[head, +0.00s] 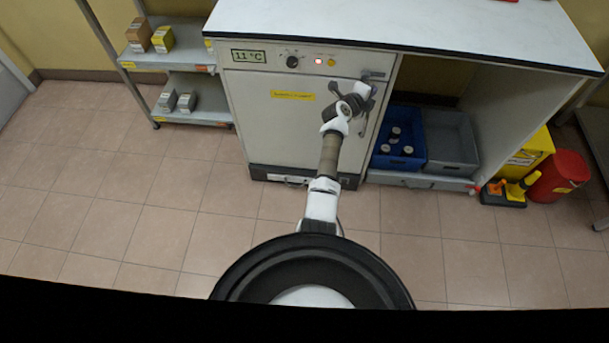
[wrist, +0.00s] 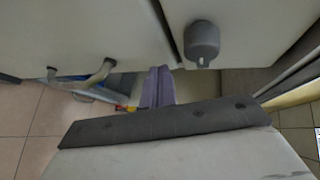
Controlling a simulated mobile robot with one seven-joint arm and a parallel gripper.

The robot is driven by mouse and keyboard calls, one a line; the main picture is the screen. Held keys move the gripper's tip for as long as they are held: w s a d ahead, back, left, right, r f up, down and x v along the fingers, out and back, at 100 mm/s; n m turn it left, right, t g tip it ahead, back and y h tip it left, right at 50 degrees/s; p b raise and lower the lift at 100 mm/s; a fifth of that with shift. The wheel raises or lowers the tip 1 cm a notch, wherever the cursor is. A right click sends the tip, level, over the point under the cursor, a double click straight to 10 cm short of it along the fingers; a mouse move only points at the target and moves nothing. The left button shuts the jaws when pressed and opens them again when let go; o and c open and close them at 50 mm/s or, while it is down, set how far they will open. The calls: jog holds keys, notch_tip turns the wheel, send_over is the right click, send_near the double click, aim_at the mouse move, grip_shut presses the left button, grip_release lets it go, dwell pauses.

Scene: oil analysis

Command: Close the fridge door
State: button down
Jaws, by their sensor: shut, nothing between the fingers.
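The fridge (head: 262,58) is a white under-counter cabinet with an 11 °C display, a knob and lit lamps. Its door (head: 275,125) carries a yellow label and looks flush or nearly flush with the front; I cannot tell whether a narrow gap exists. A grey handle or latch (head: 375,76) is at the door's upper right. My arm reaches up to the door's right side, and the wrist hides part of it. My gripper (wrist: 158,87) is shut and empty, close to pale panels in the wrist view. I cannot tell whether it touches the door.
Right of the fridge, under the worktop (head: 420,22), are a blue crate (head: 427,130) with several round items and a grey crate (head: 455,140). A yellow box (head: 532,152) and red bin (head: 560,172) stand farther right. A shelf (head: 190,84) is left. The front floor is clear.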

jog(key=shift+w+r+n+y, duration=0.3)
jog(key=shift+w+r, duration=0.35)
jog(key=shift+w, duration=0.3)
jog(key=shift+a, duration=0.15)
jog(key=f+p+v, duration=0.1)
jog(key=p+v, duration=0.1)
jog(key=v, duration=1.2)
jog(key=shift+s+d+f, duration=0.2)
jog(key=shift+s, duration=0.15)
